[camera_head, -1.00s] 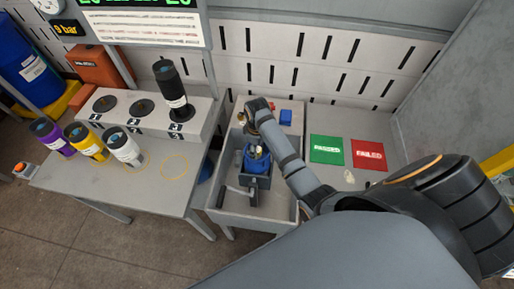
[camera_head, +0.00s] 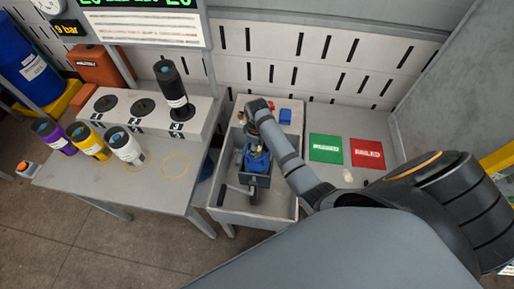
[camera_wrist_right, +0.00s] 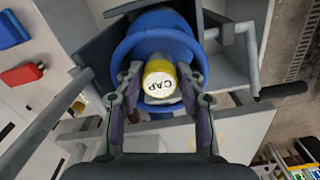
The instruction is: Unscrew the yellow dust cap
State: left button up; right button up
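The yellow dust cap (camera_wrist_right: 160,84), with "CAP" on its pale end face, sits in the middle of the blue, round-topped part (camera_wrist_right: 153,30) in the right wrist view. The blue part also shows in the head view (camera_head: 257,163), held in a grey fixture in the bench tray; there the cap is mostly hidden by my gripper. My right gripper (camera_wrist_right: 160,72) is open, one finger on either side of the cap, with narrow gaps seeming to show. In the head view my right gripper (camera_head: 254,139) points down over the blue part. My left gripper is out of view.
The grey tray (camera_head: 229,216) surrounds the fixture, with a dark handle (camera_wrist_right: 282,90) beside it. A blue block (camera_head: 285,116) lies behind. Green (camera_head: 325,148) and red (camera_head: 367,153) mats lie right. Several cylinders, including a yellow one (camera_head: 90,142), stand on the left table.

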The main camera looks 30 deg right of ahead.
grip_shut()
jog(key=n+p, duration=0.1)
jog(key=r+n+p, duration=0.1)
jog(key=n+p, duration=0.1)
jog(key=shift+f+n+p, duration=0.1)
jog(key=shift+n+p, duration=0.5)
jog(key=shift+n, duration=0.3)
jog(key=shift+f+n, duration=0.2)
jog(key=shift+n, duration=0.3)
jog(key=shift+f, duration=0.15)
jog(key=shift+r+n+p, duration=0.25)
jog(key=shift+n+p, duration=0.4)
jog(key=shift+n, duration=0.35)
jog(key=shift+f+n, duration=0.25)
jog(key=shift+n, duration=1.85)
